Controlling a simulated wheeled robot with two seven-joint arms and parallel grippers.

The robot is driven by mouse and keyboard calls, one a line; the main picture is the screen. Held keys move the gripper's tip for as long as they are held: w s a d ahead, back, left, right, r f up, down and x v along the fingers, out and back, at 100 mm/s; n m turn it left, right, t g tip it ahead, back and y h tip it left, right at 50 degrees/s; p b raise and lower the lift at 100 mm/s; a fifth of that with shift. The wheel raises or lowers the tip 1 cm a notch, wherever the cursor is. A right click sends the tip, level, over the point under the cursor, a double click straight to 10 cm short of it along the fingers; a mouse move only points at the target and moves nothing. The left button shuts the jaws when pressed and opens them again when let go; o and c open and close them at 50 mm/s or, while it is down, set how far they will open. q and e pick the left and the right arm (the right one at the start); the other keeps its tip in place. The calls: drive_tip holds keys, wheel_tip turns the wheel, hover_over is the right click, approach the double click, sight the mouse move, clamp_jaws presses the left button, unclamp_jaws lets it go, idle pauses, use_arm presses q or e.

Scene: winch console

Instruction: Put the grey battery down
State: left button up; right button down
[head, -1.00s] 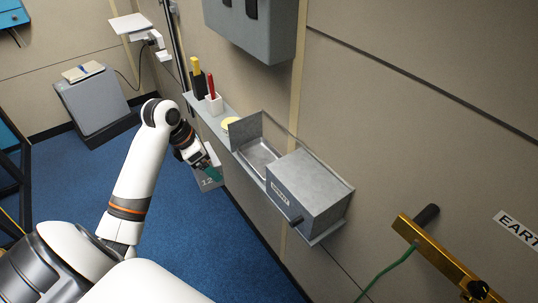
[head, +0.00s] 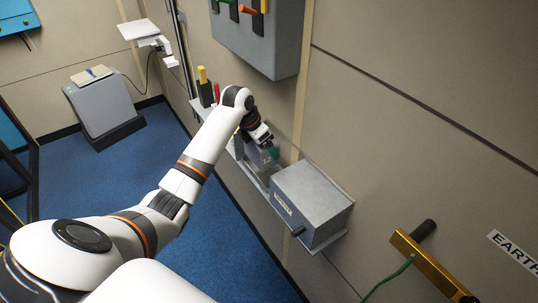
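The grey battery (head: 250,161) is at the open metal tray beside a grey lidded box (head: 308,199) on the wall shelf (head: 325,245). My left gripper (head: 270,153), with green fingertips, is at the top of the battery and appears shut on it. The arm and gripper partly cover the battery and the tray. I cannot tell whether the battery's underside touches the tray floor. My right gripper is not in view.
A red-handled tool (head: 217,92) and a yellow-topped black holder (head: 204,88) stand at the shelf's far end. A grey wall cabinet (head: 262,40) hangs above. A brass bar (head: 428,262) with a green cable is at lower right.

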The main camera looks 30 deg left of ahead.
use_arm(q)
drive_tip(key=shift+w+d+f+p, duration=0.3)
drive_tip(key=shift+w+d+f, duration=0.05)
drive_tip(key=shift+w+f, duration=0.45)
drive_tip(key=shift+f, duration=0.75)
wheel_tip(320, 180, down, 3)
drive_tip(key=shift+p, duration=0.5)
drive_tip(key=shift+w+f, duration=0.15)
drive_tip(key=shift+f, duration=0.2)
drive_tip(key=o, duration=1.4)
drive_tip(key=shift+f, duration=0.15)
drive_tip(key=shift+c, duration=0.2)
drive_tip(key=shift+d, duration=0.1)
drive_tip(key=v, duration=1.2)
drive_tip(key=shift+s+b, duration=0.2)
drive_tip(key=shift+b, duration=0.1)
